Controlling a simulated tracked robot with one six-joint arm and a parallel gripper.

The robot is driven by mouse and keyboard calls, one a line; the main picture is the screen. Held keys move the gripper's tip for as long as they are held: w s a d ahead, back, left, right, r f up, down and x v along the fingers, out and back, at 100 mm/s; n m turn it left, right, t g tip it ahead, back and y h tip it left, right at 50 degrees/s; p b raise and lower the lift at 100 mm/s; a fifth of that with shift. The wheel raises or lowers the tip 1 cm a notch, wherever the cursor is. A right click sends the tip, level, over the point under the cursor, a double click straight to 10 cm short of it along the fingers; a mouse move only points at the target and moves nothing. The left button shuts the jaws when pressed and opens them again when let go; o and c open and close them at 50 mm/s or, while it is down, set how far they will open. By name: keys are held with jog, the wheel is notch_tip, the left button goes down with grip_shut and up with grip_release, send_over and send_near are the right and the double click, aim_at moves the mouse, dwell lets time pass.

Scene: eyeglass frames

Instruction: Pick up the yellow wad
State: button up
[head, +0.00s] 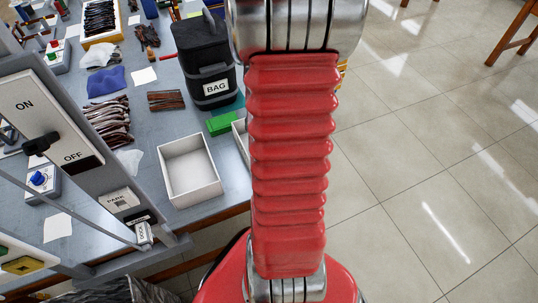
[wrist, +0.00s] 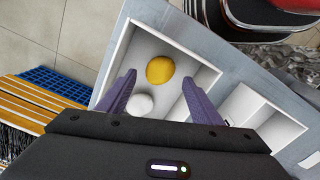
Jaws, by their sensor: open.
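The yellow wad (wrist: 160,70) is a small round lump. It lies inside a white open box (wrist: 205,83) in the wrist view, near the box's upper part. A white wad (wrist: 139,104) lies in the same box, lower and to the left. My gripper (wrist: 157,88) is open and empty, its two purple fingers spread, with the yellow wad showing between and a little beyond the fingertips. I cannot tell how high the fingers are above the wad. In the head view my red arm fills the middle, and neither the yellow wad nor my gripper can be seen.
A second white box (wrist: 262,118) stands to the right in the wrist view. In the head view, an empty white tray (head: 190,172), a black bin marked BAG (head: 205,60) and a green block (head: 221,123) stand on the grey table (head: 140,108). A lever panel (head: 48,118) rises at left.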

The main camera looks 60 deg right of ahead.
jog(key=shift+s+f, duration=0.15)
jog(key=shift+f, duration=2.15)
jog(key=c, duration=1.1)
jog(key=shift+r, duration=0.1)
jog(key=shift+r, duration=4.95)
